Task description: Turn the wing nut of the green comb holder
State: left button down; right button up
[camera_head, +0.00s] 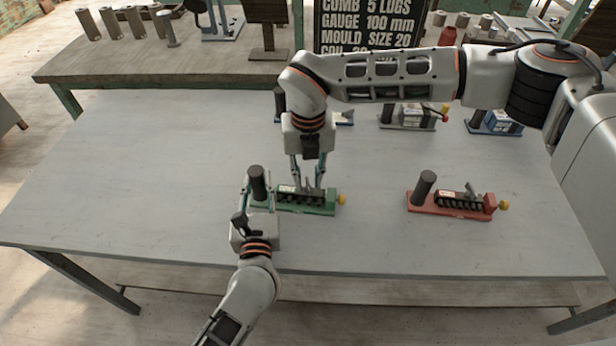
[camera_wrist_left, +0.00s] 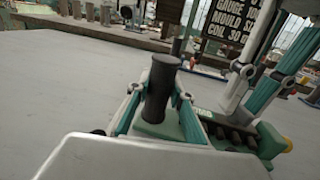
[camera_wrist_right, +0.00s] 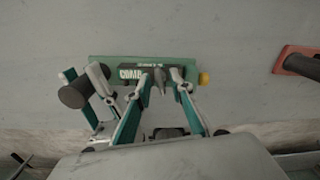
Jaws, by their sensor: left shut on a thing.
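The green comb holder (camera_head: 320,208) lies on the grey table, with a dark upright post (camera_head: 258,184) at its left end and a yellow knob (camera_head: 341,199) at its right end. My left gripper (camera_head: 259,192) is shut on the post; the left wrist view shows its fingers on both sides of the post (camera_wrist_left: 160,88). My right gripper (camera_head: 308,184) points down over the black comb row. In the right wrist view its fingers (camera_wrist_right: 157,76) are apart, one on each side of the grey wing nut (camera_wrist_right: 157,84). Contact with the nut cannot be told.
A red comb holder (camera_head: 450,208) lies to the right. A grey holder (camera_head: 408,118) and a blue holder (camera_head: 494,124) stand farther back; another blue one is partly hidden by my right arm. The table's left side is clear. A dark sign (camera_head: 372,25) stands behind.

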aim_at(308, 183)
jog(key=shift+r, duration=0.1)
notch_tip(308, 183, up, 12)
dwell(0.7)
pick_arm(q)
jog(key=c, duration=1.7)
grip_release()
